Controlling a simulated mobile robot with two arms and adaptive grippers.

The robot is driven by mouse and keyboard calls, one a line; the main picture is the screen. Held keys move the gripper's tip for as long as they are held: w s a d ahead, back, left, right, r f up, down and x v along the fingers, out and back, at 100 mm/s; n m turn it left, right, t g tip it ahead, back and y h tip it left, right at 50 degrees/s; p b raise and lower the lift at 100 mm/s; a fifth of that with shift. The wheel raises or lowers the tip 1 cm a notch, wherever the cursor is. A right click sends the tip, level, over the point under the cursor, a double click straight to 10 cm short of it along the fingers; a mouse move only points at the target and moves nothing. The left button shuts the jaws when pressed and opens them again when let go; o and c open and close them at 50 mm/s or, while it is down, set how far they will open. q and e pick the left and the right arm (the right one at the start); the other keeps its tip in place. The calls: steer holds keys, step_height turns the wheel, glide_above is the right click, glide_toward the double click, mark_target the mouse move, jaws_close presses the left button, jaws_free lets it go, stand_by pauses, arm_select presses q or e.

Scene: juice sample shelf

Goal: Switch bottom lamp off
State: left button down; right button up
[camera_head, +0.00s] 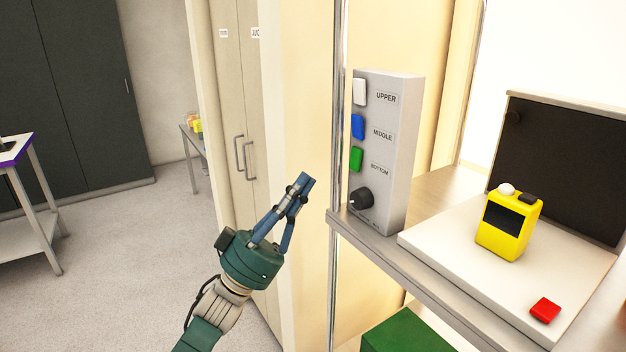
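A grey control box (391,150) stands upright on a metal shelf at centre right. It carries a white switch labelled UPPER (360,91), a blue switch labelled MIDDLE (357,126), a green switch labelled BOTTOM (355,159) and a dark knob (361,199) below them. My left gripper (304,184) is left of the box and apart from it, its blue fingers pointing up and right. The fingertips are close together with nothing visible between them. My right gripper is not in view. No lamp can be made out.
The metal shelf edge (437,285) runs below the box. A white board (451,253) right of it holds a yellow device (509,224) and a red block (545,310). A dark panel (560,150) stands behind. A green box (408,332) sits below. Floor at left is open.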

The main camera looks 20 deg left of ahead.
arm_select(q)
steer(key=s+a, duration=0.1)
steer(key=s+f, duration=0.1)
steer(key=s+a+f+b, duration=0.1)
steer(key=shift+s+a+f, duration=0.25)
steer(key=shift+s+a, duration=0.05)
steer(key=shift+a, duration=0.05)
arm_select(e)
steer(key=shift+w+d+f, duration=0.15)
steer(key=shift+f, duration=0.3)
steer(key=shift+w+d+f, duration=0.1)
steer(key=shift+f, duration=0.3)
